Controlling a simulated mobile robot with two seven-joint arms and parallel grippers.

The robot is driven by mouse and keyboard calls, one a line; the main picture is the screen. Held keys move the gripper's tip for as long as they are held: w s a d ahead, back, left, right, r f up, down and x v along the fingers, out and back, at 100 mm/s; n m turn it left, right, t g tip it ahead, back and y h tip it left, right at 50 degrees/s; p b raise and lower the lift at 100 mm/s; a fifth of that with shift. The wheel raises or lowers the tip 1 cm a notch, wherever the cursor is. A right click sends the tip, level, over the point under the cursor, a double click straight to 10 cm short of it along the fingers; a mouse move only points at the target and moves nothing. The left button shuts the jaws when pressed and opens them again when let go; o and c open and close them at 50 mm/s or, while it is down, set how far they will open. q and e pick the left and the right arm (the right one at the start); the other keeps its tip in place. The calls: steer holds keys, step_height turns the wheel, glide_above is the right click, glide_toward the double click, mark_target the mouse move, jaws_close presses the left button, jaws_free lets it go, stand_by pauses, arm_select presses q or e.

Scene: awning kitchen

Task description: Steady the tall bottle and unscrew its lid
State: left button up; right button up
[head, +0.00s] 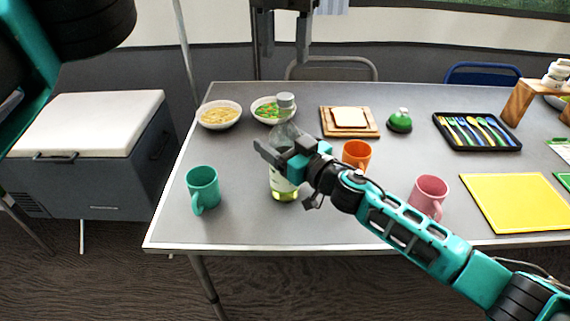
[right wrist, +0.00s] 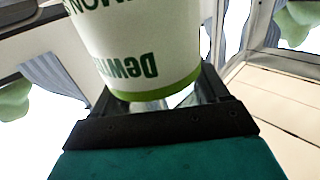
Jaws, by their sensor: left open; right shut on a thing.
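The tall bottle (head: 284,188) stands upright on the table, clear with a pale label, green-yellow at its base, and a grey lid (head: 285,100) on top. My right gripper (head: 280,152) is shut on the bottle around its middle, and its arm hides part of the bottle. In the right wrist view the bottle's white label (right wrist: 140,45) with green lettering fills the space between the fingers. My left gripper (head: 284,52) is open and empty, pointing down above and behind the lid, apart from it. The lid sits on the bottle's neck.
A teal mug (head: 203,187) stands left of the bottle; orange (head: 356,153) and pink (head: 428,195) mugs stand to the right. Two food bowls (head: 219,115) (head: 270,111), a bread board (head: 349,122) and a cutlery tray (head: 477,131) lie farther back. The front table edge is clear.

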mark_target(285, 96)
steer(key=shift+c, duration=1.4)
arm_select(q)
steer(key=m, duration=0.5)
arm_select(e)
jaws_close()
arm_select(q)
steer(key=m, duration=0.5)
steer(key=shift+m, duration=0.4)
steer(key=m, duration=0.3)
steer(key=shift+m, duration=0.4)
steer(key=m, duration=1.2)
steer(key=shift+m, duration=0.3)
steer(key=m, duration=0.4)
steer(key=shift+f, duration=4)
steer(key=shift+c, duration=0.4)
